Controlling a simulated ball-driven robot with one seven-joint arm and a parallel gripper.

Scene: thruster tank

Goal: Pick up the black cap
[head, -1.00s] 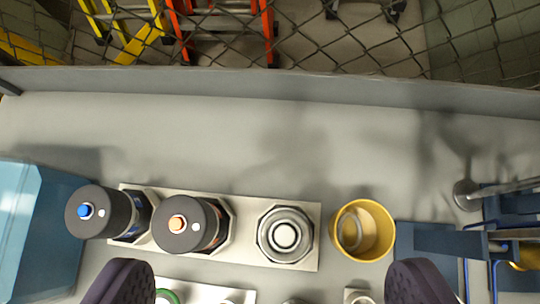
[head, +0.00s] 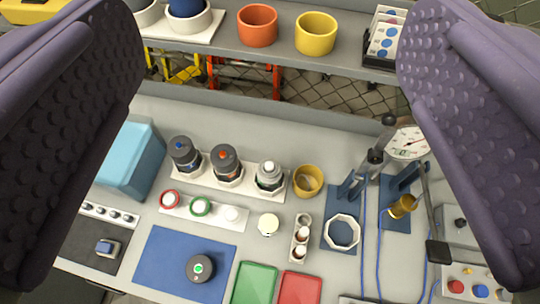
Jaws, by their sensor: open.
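A black round cap (head: 200,268) with a green dot on top lies on the blue mat (head: 165,255) in the lower left of the view. Two more dark cylinders with black tops stand in the metal rack, one with a blue dot (head: 185,153) and one with an orange dot (head: 226,162). The third unit in the rack (head: 269,175) has a pale metal top. My gripper (head: 268,135) is open and empty, its two purple textured fingers wide apart at the left and right of the picture. The cap is below and apart from them.
A light-blue box (head: 130,160) stands at left of the rack. A yellow cup (head: 307,181), a dial gauge (head: 407,143) and blue fixtures stand to the right. Green (head: 254,284) and red (head: 300,287) trays lie at the front. A shelf (head: 270,50) with pots crosses the top.

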